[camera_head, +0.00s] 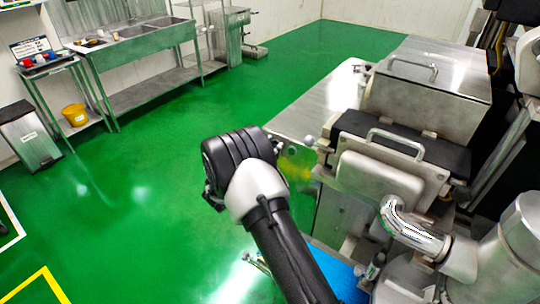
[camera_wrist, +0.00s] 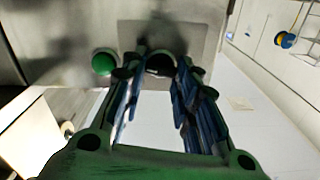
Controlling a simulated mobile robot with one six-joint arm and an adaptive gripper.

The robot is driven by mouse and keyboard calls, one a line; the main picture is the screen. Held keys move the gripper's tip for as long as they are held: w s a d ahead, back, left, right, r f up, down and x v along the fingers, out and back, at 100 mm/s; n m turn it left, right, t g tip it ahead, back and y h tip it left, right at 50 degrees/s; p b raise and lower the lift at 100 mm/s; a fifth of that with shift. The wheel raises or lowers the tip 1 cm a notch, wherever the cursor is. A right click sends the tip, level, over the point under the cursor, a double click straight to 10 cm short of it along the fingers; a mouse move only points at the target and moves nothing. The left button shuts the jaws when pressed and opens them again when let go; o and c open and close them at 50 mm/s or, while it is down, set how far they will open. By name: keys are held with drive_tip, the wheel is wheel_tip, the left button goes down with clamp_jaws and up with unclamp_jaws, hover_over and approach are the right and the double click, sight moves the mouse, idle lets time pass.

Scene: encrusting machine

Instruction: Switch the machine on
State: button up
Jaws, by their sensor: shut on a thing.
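The steel machine (camera_head: 425,75) fills the right side of the head view. In the wrist view, a grey control plate (camera_wrist: 195,32) is straight ahead. The green button is just outside the left finger. Part of the knob is hidden by the fingers. In the head view my wrist hides the fingers and the control plate.
A steel sink table (camera_head: 135,45) stands at the far left. A small side table (camera_head: 48,66), a yellow bucket (camera_head: 75,114) and a grey bin (camera_head: 30,140) are nearby. The green floor (camera_head: 140,190) left of my arm is clear. The machine's flat steel top (camera_head: 315,105) lies close to my wrist.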

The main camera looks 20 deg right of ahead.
drive_tip(key=shift+s+d+f+m+b, duration=0.1)
drive_tip(key=shift+m+b, duration=3.6)
drive_tip(key=shift+b, duration=0.2)
drive_tip(key=o, duration=1.1)
drive_tip(key=shift+c, duration=0.2)
drive_tip(key=shift+s, duration=0.1)
drive_tip(key=v, duration=1.2)
